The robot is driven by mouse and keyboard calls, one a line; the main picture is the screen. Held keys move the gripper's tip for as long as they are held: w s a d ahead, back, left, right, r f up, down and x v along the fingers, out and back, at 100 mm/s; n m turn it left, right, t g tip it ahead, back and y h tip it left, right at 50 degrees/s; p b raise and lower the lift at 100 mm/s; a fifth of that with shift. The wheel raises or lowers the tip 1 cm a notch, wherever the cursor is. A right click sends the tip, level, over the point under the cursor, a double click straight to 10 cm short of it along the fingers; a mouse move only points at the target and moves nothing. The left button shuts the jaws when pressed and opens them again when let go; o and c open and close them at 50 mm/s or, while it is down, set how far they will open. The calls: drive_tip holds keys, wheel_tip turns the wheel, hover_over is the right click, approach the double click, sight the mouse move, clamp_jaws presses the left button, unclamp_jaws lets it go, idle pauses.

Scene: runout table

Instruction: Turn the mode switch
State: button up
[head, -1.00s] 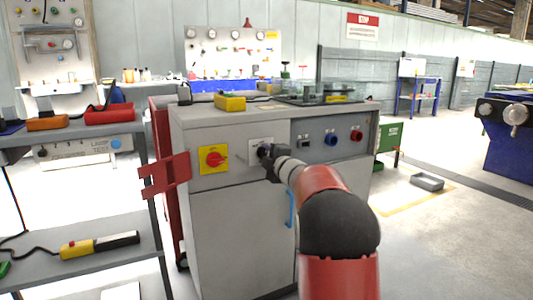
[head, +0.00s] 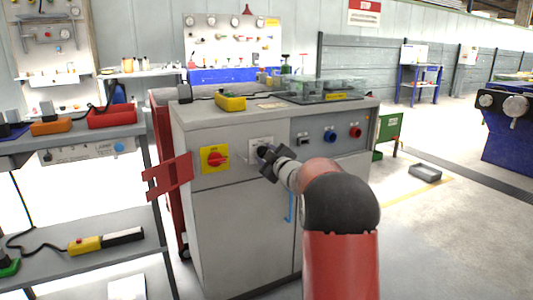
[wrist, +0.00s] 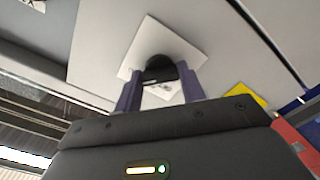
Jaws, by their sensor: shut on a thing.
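The mode switch is a dark knob on a white plate on the front of the grey cabinet (head: 240,245). The plate (head: 256,143) shows above my gripper in the head view, and the knob is mostly hidden there. In the wrist view the round black knob (wrist: 158,68) sits between my two fingers, in front of the white plate (wrist: 132,62). My gripper (head: 264,156) is shut on the knob. In the wrist view my gripper (wrist: 158,88) looks rolled relative to the cabinet.
A red rotary switch on a yellow plate (head: 215,159) is left of the mode switch. A grey panel with blue and red knobs (head: 331,136) is to the right. A blue handle (head: 290,207) is below. A shelf cart (head: 90,206) stands at the left.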

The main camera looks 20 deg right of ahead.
idle(0.4)
drive_tip(key=o, duration=1)
drive_tip(key=s+b, duration=0.1)
drive_tip(key=s, duration=0.6)
drive_tip(key=shift+s+d, duration=0.1)
drive_tip(key=shift+s, duration=0.3)
